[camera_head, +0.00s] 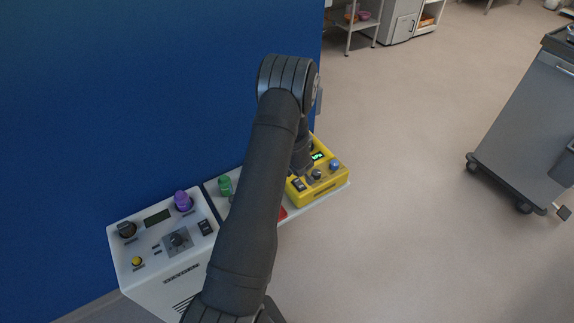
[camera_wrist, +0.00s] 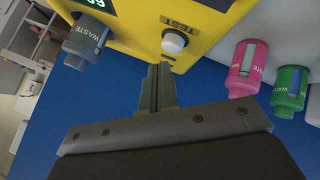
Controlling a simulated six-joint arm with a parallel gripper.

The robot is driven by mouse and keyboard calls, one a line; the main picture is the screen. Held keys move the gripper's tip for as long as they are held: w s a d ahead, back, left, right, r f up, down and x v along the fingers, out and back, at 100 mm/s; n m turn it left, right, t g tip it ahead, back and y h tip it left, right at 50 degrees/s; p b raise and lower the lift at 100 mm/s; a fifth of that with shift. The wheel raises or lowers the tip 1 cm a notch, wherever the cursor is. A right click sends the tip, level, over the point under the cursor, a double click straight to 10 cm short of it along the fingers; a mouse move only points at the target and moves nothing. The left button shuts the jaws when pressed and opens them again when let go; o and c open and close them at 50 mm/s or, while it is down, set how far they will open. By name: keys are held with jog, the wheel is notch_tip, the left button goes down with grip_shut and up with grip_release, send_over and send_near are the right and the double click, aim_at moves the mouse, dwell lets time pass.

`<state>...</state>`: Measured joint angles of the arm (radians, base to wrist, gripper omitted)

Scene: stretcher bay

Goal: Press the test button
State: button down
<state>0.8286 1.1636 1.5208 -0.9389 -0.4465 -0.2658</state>
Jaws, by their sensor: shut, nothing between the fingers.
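The test button is a white round button (camera_wrist: 173,41) on a yellow device (camera_wrist: 215,22), beside a "TEST" label in the wrist view. In the head view the yellow device (camera_head: 327,187) sits at the right end of a white shelf, partly behind my arm; I cannot make out the button there. My gripper (camera_wrist: 160,70) is shut and empty. Its fingertips point at the device's face, just below the button in the wrist view. A small gap shows in the picture between tips and button; the depth is hard to tell. My arm hides most of the gripper in the head view.
In the wrist view a grey canister (camera_wrist: 86,42), a pink canister (camera_wrist: 247,68) and a green canister (camera_wrist: 291,88) flank the device. In the head view a white control unit (camera_head: 190,256) stands left, against a blue wall (camera_head: 150,90). A grey cart (camera_head: 520,125) stands far right on open floor.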

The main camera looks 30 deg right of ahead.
jog(key=shift+f, duration=0.15)
jog(key=shift+f, duration=0.3)
jog(key=shift+f, duration=0.8)
dwell(1.1)
dwell(0.3)
jog(key=shift+r, duration=1.25)
jog(key=shift+r, duration=2.5)
jog(key=shift+r, duration=3)
